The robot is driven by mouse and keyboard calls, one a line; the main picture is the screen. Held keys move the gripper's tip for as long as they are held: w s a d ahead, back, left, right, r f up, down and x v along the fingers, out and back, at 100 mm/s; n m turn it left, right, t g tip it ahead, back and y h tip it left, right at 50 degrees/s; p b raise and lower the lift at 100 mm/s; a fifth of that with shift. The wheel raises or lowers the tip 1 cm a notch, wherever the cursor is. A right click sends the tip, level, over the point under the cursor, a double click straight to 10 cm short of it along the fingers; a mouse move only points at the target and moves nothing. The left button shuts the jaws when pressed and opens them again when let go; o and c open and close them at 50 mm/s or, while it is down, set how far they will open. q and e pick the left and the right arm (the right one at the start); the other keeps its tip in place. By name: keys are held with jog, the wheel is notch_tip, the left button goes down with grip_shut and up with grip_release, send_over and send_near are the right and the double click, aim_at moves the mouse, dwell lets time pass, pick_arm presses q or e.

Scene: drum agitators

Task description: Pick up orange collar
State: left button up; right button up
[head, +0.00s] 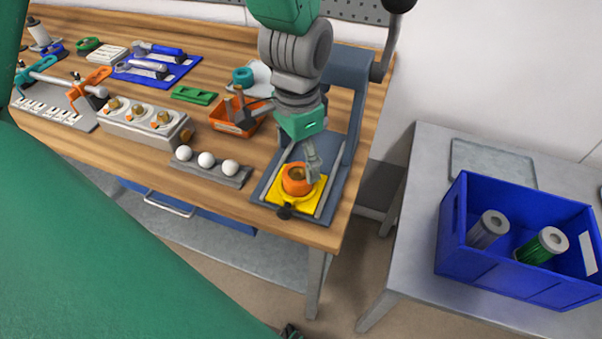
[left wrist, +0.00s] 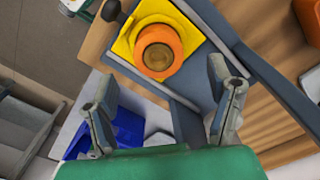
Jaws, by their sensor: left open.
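The orange collar (head: 296,186) sits on a yellow plate (head: 316,192) in the grey-blue press-like fixture at the bench's front right corner. A brown-gold round part shows inside its opening. My left gripper (head: 313,168) comes down from above, with its fingers close beside the collar on its right side. In the left wrist view the collar (left wrist: 173,39) lies beyond the fingertips of the open gripper (left wrist: 165,95), between their lines, with nothing held. Contact cannot be told in the head view. My right gripper does not show.
The fixture's upright (head: 356,130) and lever (head: 386,45) stand close behind my left gripper. An orange tray (head: 222,127) and a rack of white balls (head: 207,168) are to the left. A blue crate (head: 480,255) with two cylinders stands on the grey side table.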

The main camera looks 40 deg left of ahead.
aim_at(300, 171)
pick_arm(q)
notch_tip(300, 171, down, 5)
jog(key=shift+w+f, duration=0.1)
jog(key=shift+w, duration=0.05)
jog(key=shift+d, duration=0.1)
jog(key=shift+c, duration=0.8)
jog(key=c, duration=1.3)
